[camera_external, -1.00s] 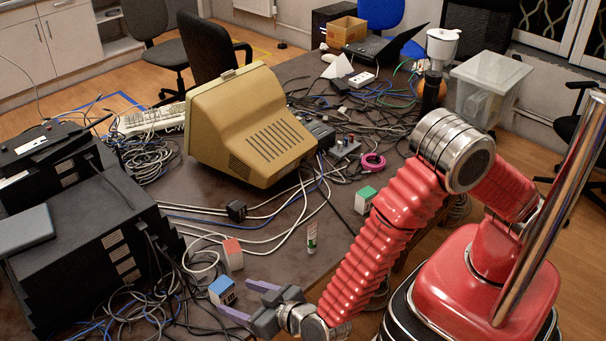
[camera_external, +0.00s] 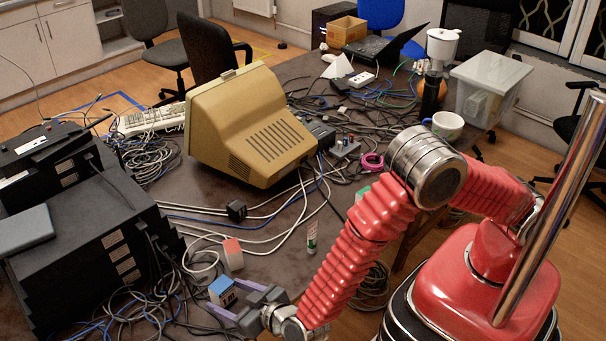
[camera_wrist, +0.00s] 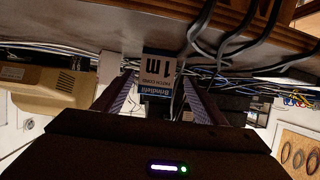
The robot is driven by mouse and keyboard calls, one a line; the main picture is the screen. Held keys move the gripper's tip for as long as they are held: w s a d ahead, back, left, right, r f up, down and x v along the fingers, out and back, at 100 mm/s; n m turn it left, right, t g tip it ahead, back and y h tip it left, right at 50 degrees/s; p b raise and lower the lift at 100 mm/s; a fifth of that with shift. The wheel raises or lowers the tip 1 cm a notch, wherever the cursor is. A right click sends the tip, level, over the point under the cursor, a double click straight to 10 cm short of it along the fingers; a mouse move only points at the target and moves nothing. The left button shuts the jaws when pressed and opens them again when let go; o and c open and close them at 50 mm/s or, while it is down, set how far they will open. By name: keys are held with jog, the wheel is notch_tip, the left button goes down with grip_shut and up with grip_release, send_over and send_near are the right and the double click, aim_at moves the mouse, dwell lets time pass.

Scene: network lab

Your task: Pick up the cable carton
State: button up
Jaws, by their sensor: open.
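The cable carton is a small blue-and-white box (camera_external: 222,292) upright on the near edge of the dark table. In the wrist view the cable carton (camera_wrist: 160,72) appears upside down, with "1 m" and "patch cord" on its face. My gripper (camera_external: 228,298) is open, with its two purple-grey fingers pointing at the carton. In the wrist view my gripper (camera_wrist: 158,88) has one finger on each side of the carton, and the carton lies between the tips. I cannot tell whether either finger touches it. The carton's lower part is partly hidden by a finger in the external view.
A red-and-white carton (camera_external: 233,254) stands just behind it, and a glue-like tube (camera_external: 312,237) stands to the right. Loose cables (camera_external: 140,300) lie left of the carton. Black equipment (camera_external: 100,235) fills the left side. A beige monitor (camera_external: 245,130) stands farther back.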

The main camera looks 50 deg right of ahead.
aim_at(214, 287)
jog(key=shift+x, duration=1.2)
jog(key=shift+d+x, duration=0.15)
jog(key=shift+x, duration=1.15)
jog(key=shift+d+x, duration=0.1)
jog(key=shift+x, duration=1.25)
jog(key=shift+c, duration=0.2)
jog(key=c, duration=1.2)
jog(key=shift+o, duration=0.2)
jog(key=shift+r, duration=0.15)
notch_tip(214, 287, up, 10)
